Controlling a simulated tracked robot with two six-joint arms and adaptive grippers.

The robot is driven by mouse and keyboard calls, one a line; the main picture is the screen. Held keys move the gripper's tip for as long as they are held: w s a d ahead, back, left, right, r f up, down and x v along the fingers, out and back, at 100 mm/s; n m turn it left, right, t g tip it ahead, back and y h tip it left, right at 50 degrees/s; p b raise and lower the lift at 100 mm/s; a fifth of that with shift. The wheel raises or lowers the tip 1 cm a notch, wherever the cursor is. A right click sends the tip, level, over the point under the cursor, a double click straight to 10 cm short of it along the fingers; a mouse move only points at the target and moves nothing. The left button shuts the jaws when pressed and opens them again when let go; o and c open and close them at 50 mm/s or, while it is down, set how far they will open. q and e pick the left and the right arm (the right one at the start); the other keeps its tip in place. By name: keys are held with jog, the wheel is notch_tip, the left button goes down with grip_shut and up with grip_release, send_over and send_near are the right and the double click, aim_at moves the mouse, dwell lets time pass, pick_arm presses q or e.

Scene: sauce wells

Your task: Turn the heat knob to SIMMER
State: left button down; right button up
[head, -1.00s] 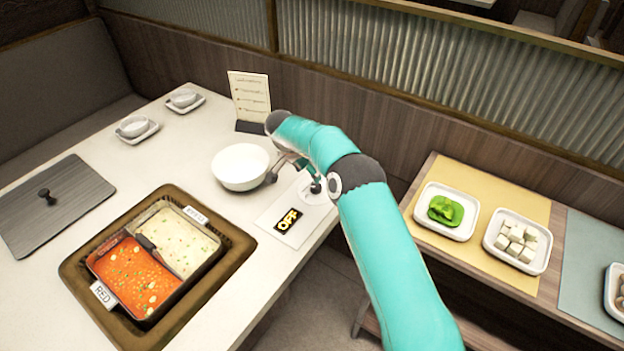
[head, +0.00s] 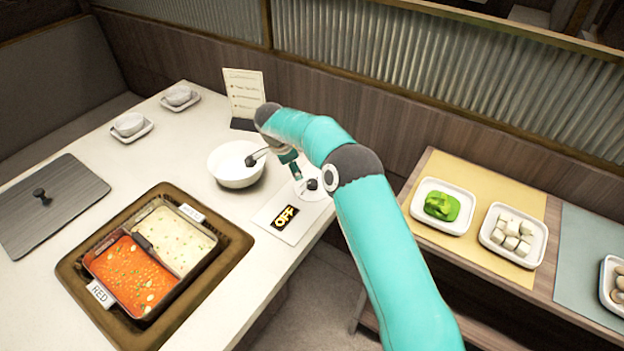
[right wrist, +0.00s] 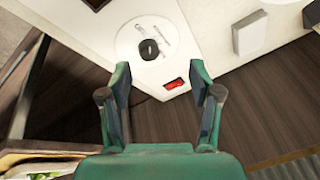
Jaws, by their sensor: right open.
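The heat knob (head: 312,184) is a small black knob on a white round dial at the table's right edge. The right wrist view shows the knob (right wrist: 149,49) on its dial (right wrist: 128,35), just beyond my fingertips. I cannot read the dial's marks. My right gripper (head: 274,163) is open and empty, between the white bowl and the dial, apart from the knob. Its spread fingers also show in the right wrist view (right wrist: 160,78). My left gripper is not in view.
A white bowl (head: 234,172) stands close left of my right gripper, with a menu card (head: 244,94) behind it. A two-part pot (head: 187,279) of red and pale broth sits left. A side table with trays (head: 424,219) stands right. A red switch (right wrist: 174,84) lies near the dial.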

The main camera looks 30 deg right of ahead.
jog(key=s+d+r+m+t+y+p, duration=0.25)
jog(key=s+d+r+m, duration=0.4)
jog(key=m, duration=0.95)
jog(key=shift+y, duration=0.25)
jog(key=x, duration=0.5)
jog(key=p+x, duration=0.1)
jog(key=x, duration=0.5)
jog(key=s+x, duration=0.1)
jog(key=x, duration=0.5)
jog(key=shift+a+f+p, duration=0.2)
jog(key=shift+f+p, duration=0.15)
jog(key=c, duration=1.1)
jog(key=shift+c, duration=0.2)
